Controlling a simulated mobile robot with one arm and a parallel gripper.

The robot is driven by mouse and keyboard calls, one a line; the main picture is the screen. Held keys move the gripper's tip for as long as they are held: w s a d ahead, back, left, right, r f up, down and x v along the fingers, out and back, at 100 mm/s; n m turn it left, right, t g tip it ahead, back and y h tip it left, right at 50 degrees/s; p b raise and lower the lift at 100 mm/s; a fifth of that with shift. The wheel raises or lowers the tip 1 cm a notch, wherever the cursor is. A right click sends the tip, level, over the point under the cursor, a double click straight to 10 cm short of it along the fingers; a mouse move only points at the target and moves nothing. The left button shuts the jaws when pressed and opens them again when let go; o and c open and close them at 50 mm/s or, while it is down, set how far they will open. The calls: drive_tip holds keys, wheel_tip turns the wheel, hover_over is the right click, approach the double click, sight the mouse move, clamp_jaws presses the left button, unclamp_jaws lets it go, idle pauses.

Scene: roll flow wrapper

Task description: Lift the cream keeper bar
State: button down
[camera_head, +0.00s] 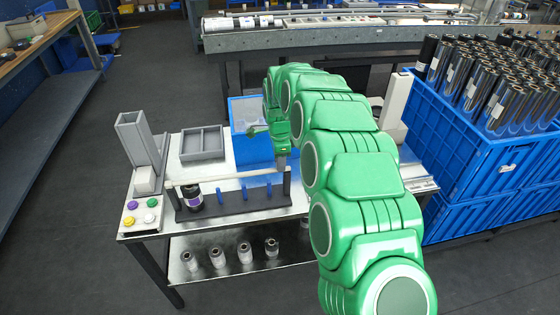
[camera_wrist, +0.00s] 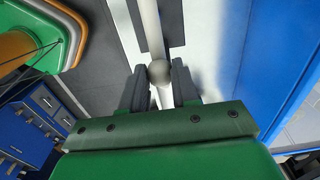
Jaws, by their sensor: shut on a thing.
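The cream keeper bar (camera_head: 228,176) runs lengthwise above a dark rack (camera_head: 235,211) on the metal table. My gripper (camera_head: 281,162) is at the bar's right end, beside the rack's right post. In the wrist view my gripper (camera_wrist: 159,88) is shut on the bar's round-knobbed end, with the pale bar (camera_wrist: 150,25) running away between the dark fingers. The bar's left end lies near the rack's left post. I cannot tell whether the bar touches the posts.
A dark roll with a purple label (camera_head: 193,198) and blue pegs (camera_head: 245,190) stand on the rack below the bar. A grey tray (camera_head: 203,144), a blue bin (camera_head: 250,145) and a button panel (camera_head: 143,214) are nearby. Blue crates (camera_head: 470,150) stand at right.

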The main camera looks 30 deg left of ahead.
drive_tip(key=shift+r, duration=0.4)
drive_tip(key=s+a+r+t+h, duration=0.2)
drive_tip(key=r, duration=0.6)
drive_tip(key=s+a+r+t+h, duration=0.2)
drive_tip(key=s+a+r, duration=0.1)
drive_tip(key=r, duration=0.6)
idle(0.4)
drive_tip(key=c, duration=0.8)
unclamp_jaws()
drive_tip(key=shift+c, duration=0.2)
drive_tip(key=shift+r, duration=0.1)
